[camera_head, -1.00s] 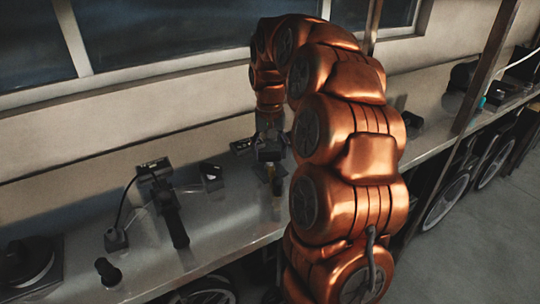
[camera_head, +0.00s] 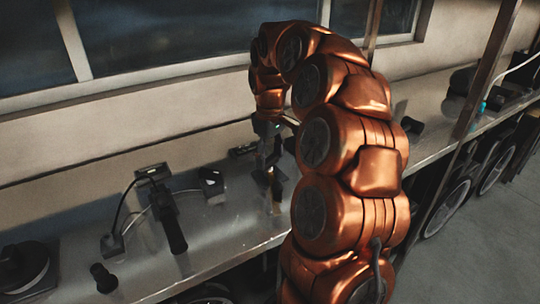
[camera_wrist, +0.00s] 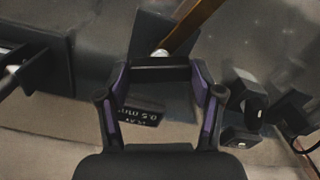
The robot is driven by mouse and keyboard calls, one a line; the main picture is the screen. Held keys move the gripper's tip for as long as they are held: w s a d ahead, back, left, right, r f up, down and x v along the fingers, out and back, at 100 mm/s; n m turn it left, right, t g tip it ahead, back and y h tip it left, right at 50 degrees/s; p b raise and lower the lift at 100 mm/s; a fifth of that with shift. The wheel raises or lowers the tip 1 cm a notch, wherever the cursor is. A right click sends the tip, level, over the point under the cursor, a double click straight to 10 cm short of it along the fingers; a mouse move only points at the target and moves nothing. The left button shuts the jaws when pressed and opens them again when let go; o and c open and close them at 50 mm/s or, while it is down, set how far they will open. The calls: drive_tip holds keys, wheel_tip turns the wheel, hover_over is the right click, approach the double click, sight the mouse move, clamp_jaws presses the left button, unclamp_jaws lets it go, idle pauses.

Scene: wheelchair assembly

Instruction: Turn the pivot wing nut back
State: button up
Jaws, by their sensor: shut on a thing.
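My gripper (camera_wrist: 160,88) shows in the wrist view with its two purple-padded fingers on either side of a dark crosswise bar (camera_wrist: 160,73). The bar spans the gap between the fingertips and appears to be the pivot wing nut. A brown-gold rod (camera_wrist: 192,28) runs up and right behind it, with a pale round end near the bar. In the head view my gripper (camera_head: 268,160) points down over the bench, above a small upright brown and dark fixture (camera_head: 276,188). The wing nut is too small and covered to make out there.
On the bench (camera_head: 225,225), a black clamp-like stand (camera_head: 168,215), a small black box (camera_head: 211,181) and a short black knob (camera_head: 103,277) stand to the left. Bare bench lies between them and my gripper.

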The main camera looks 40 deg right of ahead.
sight(270, 158)
drive_tip(key=shift+n, duration=0.4)
drive_tip(key=o, duration=1.1)
drive_tip(key=shift+o, duration=0.2)
drive_tip(key=shift+r, duration=0.1)
wheel_tip(270, 158, up, 12)
idle(0.3)
idle(0.5)
